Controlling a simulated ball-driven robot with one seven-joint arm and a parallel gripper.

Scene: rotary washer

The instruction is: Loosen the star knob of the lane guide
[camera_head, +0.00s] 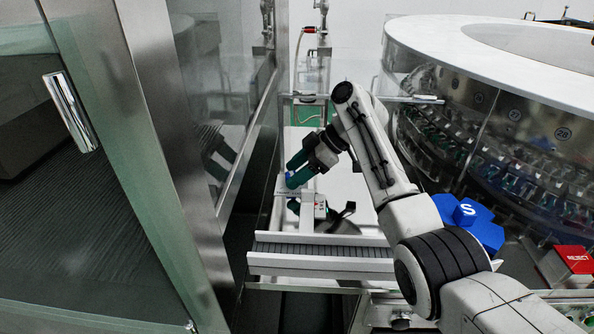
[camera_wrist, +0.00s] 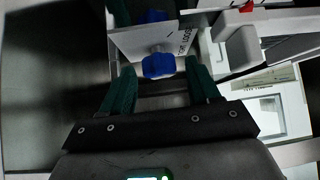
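The blue star knob (camera_wrist: 158,65) stands out from a pale plate (camera_wrist: 130,42) printed with dark lettering, partly hidden by the knob. My gripper (camera_wrist: 160,68) is open, with one green finger on each side of the knob. A narrow gap shows between the knob and each finger, so neither seems to touch it. In the head view my gripper (camera_head: 298,168) reaches down and left to the lane-guide plate (camera_head: 283,190), with a little blue of the knob showing by the fingers. A second blue shape (camera_wrist: 152,16) shows above the plate; I cannot tell whether it is a reflection.
A conveyor lane (camera_head: 320,250) with pale side rails runs in front of the guide. A steel and glass door panel (camera_head: 160,130) stands close on the left. The round washer (camera_head: 500,110) fills the right, with a blue S-marked block (camera_head: 482,225) and red REJECT box (camera_head: 573,260).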

